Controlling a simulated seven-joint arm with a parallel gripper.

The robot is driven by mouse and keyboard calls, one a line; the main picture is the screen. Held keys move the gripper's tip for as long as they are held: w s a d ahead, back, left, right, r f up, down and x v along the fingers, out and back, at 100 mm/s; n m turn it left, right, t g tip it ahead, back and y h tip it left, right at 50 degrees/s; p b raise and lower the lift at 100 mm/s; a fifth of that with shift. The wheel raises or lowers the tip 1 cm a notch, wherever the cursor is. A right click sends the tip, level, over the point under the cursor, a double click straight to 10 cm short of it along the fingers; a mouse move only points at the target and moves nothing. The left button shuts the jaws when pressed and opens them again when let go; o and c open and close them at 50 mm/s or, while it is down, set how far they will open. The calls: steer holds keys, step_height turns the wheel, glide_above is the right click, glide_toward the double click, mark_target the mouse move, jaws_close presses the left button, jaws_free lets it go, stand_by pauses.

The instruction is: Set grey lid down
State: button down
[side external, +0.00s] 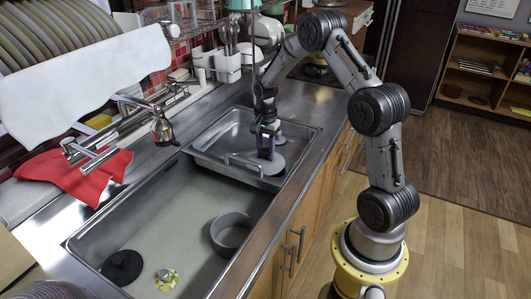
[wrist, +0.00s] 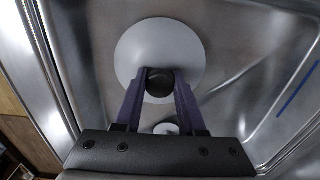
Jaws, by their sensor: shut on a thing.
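The grey lid (wrist: 190,48) is a round pale disc with a black knob (wrist: 159,83) at its middle. My gripper (wrist: 160,90) has its two purple fingers closed on either side of this knob. In the side external view my gripper (side external: 267,142) points down into the metal tray-like small basin (side external: 212,137), with the lid (side external: 266,164) right below it. The lid looks roughly level and low in the basin. I cannot tell whether it touches the basin floor.
The large sink basin (side external: 190,215) holds a grey pot (side external: 231,231), a black round lid (side external: 122,267) and a small patterned lid (side external: 166,279). A tap (side external: 163,127) stands at its back edge, near a red cloth (side external: 75,175). A utensil holder (side external: 228,65) stands behind.

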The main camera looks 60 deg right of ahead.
steer(key=shift+f, duration=0.35)
steer(key=shift+f, duration=0.1)
steer(key=c, duration=0.5)
jaws_free()
